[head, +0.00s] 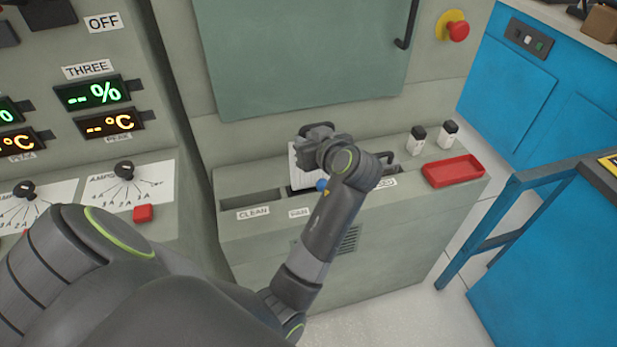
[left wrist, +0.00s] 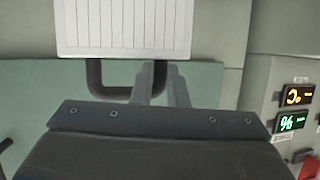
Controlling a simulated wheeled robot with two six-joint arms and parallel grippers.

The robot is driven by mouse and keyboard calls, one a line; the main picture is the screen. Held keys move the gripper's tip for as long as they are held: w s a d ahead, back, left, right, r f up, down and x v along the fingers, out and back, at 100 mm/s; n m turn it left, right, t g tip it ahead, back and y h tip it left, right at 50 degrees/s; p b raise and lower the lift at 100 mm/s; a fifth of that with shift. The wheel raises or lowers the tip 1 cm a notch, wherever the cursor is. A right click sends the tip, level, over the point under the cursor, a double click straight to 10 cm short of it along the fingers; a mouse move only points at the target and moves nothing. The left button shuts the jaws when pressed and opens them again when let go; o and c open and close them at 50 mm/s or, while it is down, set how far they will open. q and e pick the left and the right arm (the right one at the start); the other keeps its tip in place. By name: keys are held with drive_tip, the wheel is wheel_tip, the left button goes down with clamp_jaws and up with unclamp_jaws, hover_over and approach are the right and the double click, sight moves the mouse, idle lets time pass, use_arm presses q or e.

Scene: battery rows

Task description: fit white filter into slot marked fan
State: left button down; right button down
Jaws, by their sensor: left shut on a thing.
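The white filter (head: 304,165) is a flat pleated panel, partly hidden by my left arm in the head view. It also shows in the left wrist view (left wrist: 125,26), with a black handle (left wrist: 108,78) on its edge. My left gripper (head: 318,132) is shut on that handle; its fingers also show in the left wrist view (left wrist: 160,88). The filter stands upright over the middle slot; I cannot tell whether its lower edge is inside. The label (head: 299,213) below that slot seems to read FAN but is small. My right gripper is not in view.
The slot marked CLEAN (head: 250,198) is empty, left of the filter. A third label (head: 385,182) is partly hidden by my arm. Two small bottles (head: 417,140) and a red tray (head: 453,171) are at right on the ledge. A green panel (head: 300,55) rises behind.

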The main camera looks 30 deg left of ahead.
use_arm(q)
hover_over(300, 179)
drive_tip(key=d, duration=0.2)
wheel_tip(300, 179, down, 6)
drive_tip(key=f, duration=0.3)
drive_tip(key=shift+w, duration=0.2)
drive_tip(key=shift+f, duration=0.4)
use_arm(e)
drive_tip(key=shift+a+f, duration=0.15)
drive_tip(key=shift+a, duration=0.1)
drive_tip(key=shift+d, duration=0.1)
